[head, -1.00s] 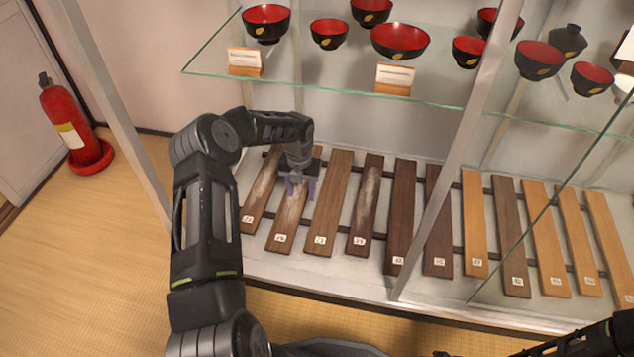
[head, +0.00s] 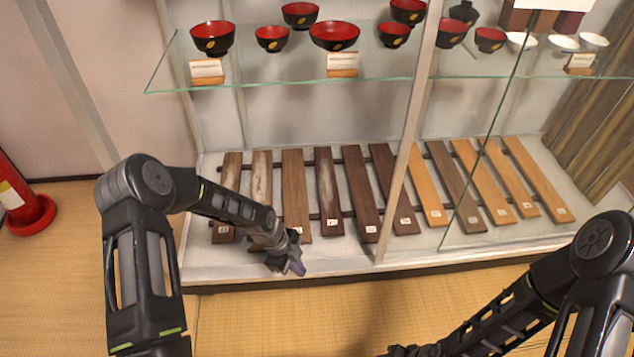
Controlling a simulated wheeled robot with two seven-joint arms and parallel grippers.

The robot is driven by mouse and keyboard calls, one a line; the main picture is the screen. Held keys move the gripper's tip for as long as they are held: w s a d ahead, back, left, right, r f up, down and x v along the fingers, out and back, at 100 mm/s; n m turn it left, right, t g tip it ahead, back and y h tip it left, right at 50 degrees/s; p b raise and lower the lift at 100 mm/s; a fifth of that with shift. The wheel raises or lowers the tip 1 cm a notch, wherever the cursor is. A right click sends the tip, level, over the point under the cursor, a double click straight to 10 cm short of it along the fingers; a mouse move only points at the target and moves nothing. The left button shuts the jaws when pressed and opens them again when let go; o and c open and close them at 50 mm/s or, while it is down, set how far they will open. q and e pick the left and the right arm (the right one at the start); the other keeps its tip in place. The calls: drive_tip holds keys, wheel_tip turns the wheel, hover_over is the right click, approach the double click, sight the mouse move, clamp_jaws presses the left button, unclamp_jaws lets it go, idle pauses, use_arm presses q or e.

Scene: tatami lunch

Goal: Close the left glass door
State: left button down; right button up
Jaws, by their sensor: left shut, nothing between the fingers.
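The glass display case has a left bay between a pale left post (head: 72,75) and a pale middle post (head: 413,125). No pane is clearly visible across that bay. A thin dark upright line (head: 485,130), like a glass pane's edge, crosses the right bay. I cannot tell whether it belongs to the left glass door. My left gripper (head: 295,266) is shut and empty at the case's front sill, low in the left bay, left of the middle post. I cannot tell whether it touches the sill.
A glass shelf (head: 270,82) holds several red-and-black bowls (head: 334,36) and small cards. Wooden boards (head: 296,195) lie along the case floor. The tatami floor (head: 300,320) in front is clear.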

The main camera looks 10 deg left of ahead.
use_arm(q)
drive_tip(key=s+d+f+n+h, duration=0.1)
drive_tip(key=s+d+n, duration=0.8)
drive_tip(key=s+n, duration=0.1)
drive_tip(key=s+n+y, duration=0.1)
drive_tip(key=s+n, duration=0.9)
drive_tip(key=n, duration=0.2)
drive_tip(key=shift+s+d, duration=0.3)
drive_tip(key=shift+d, duration=0.1)
